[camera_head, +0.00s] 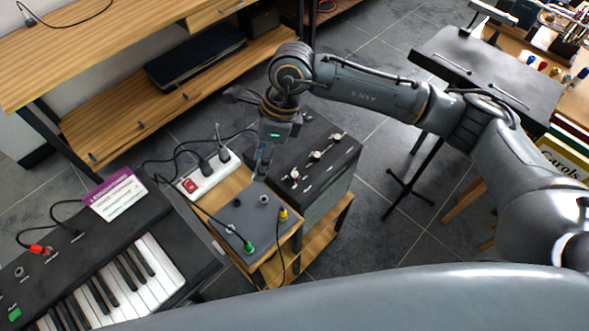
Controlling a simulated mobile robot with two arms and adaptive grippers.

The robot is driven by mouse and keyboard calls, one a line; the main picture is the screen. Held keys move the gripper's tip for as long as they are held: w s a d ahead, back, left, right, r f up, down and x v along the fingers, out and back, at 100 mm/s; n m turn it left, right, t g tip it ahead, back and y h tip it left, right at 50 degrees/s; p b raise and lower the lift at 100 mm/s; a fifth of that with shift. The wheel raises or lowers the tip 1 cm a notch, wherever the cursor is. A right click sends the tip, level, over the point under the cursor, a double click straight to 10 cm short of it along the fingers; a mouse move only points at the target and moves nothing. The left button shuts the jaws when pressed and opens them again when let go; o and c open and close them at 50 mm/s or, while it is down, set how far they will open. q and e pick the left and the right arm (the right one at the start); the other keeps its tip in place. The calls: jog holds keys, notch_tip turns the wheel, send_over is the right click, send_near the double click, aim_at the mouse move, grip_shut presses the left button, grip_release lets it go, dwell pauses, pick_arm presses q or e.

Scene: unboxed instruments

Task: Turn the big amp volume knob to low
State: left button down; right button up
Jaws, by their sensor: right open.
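The big amp (325,195) is a dark box standing on a wooden stand in the middle of the view. Several light-coloured knobs run along its top; the nearest knob (295,174), a middle knob (315,155) and the far knob (337,137) show. Their labels are too small to read. My right gripper (261,176) is open and points down at the left side of the amp, beside the grey box. It appears apart from the amp's knobs; its fingertips are small and hard to make out. My left gripper is out of view.
A grey box (232,222) with green and yellow plugs sits in front of the amp. A white power strip (204,174) lies to its left. A keyboard (110,245) fills the lower left. A black stand (440,70) is at right. Cables run between them.

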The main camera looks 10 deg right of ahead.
aim_at(295, 174)
jog(key=w+d+t+h, duration=0.1)
jog(key=w+d+h, duration=0.3)
jog(key=d, duration=0.4)
notch_tip(295, 174, down, 12)
jog(key=p, duration=0.3)
jog(key=shift+s+a+r, duration=0.1)
jog(key=shift+s+r, duration=0.05)
jog(key=shift+f, duration=0.8)
jog(key=shift+c, duration=0.5)
grip_shut()
